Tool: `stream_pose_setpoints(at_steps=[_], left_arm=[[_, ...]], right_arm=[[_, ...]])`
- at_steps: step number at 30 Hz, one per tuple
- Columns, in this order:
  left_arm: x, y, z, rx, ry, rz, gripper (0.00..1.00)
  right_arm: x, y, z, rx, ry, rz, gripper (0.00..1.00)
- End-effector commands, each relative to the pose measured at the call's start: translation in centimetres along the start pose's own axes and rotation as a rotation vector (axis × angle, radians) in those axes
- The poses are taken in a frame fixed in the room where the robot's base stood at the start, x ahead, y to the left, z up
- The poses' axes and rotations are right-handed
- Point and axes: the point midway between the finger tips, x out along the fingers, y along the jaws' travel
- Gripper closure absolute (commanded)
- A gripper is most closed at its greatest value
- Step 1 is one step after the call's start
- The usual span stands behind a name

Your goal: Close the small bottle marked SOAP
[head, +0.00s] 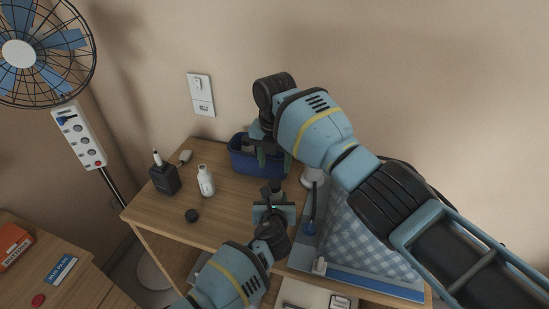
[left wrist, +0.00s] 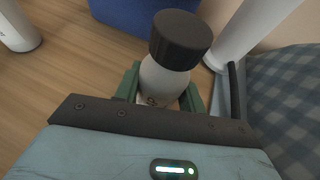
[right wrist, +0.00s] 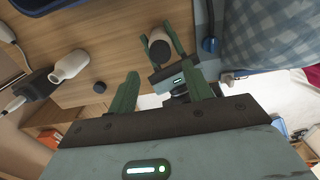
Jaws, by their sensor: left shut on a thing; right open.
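My left gripper (head: 273,207) is shut around a small white bottle (left wrist: 165,82) at the front right of the wooden table. A black cap (left wrist: 180,40) sits on top of this bottle; I cannot tell whether it is tight. Only part of the bottle's lettering shows, so I cannot read its label. The capped bottle also shows in the right wrist view (right wrist: 160,46). My right gripper (right wrist: 163,85) is open and empty, above and behind the held bottle. Another white bottle (head: 206,181) stands uncapped to the left, with a loose black cap (head: 191,215) in front of it.
A blue bin (head: 243,160) stands at the back of the table. A white cylinder (left wrist: 252,32) and blue checked cloth (head: 365,235) are close on the right. The table's front left is mostly clear.

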Motion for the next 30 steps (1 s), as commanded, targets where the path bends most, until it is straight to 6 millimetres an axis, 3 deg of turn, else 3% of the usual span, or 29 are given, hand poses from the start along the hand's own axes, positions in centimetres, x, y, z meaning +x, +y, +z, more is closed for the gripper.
stream_pose_setpoints(at_steps=[9,15,28,30], left_arm=[[0.0,0.0,-0.1,0.000,0.001,0.000,1.00],[0.0,0.0,-0.1,0.000,0.001,0.000,1.00],[0.0,0.0,-0.1,0.000,0.001,0.000,1.00],[0.0,0.0,-0.1,0.000,0.001,0.000,1.00]], right_arm=[[4.6,-0.1,-0.1,0.000,0.003,-0.003,0.50],[6.6,0.0,-0.1,0.001,0.002,-0.002,0.50],[7.3,0.0,-0.1,0.000,0.001,-0.001,0.50],[7.3,0.0,-0.1,0.000,0.000,-0.001,0.59]])
